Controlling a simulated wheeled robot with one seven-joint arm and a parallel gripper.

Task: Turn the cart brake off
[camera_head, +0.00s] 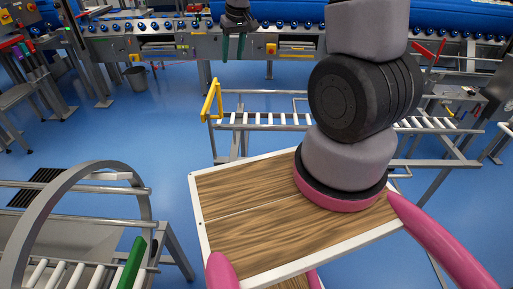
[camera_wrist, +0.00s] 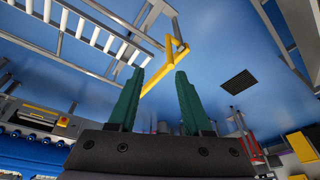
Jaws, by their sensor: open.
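A roller-topped cart (camera_head: 262,120) stands beyond my body in the head view, partly hidden by my arm. A yellow bent lever (camera_head: 210,101) rises at its left end. In the wrist view the yellow lever (camera_wrist: 172,52) shows beyond the fingertips, with its lower part running behind the left finger. My gripper (camera_head: 232,57) is open and empty, with two green fingers. It is apart from the lever, and in the head view it appears above and right of it. In the wrist view the gripper (camera_wrist: 159,74) points towards the lever. Whether the lever is the brake is not marked.
A blue conveyor (camera_head: 155,27) with a metal front crosses the back. A grey bin (camera_head: 136,78) stands before it. At lower left is a metal frame with rollers, a curved hoop (camera_head: 57,207) and a green bar (camera_head: 131,264). Blue floor is clear left of the cart.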

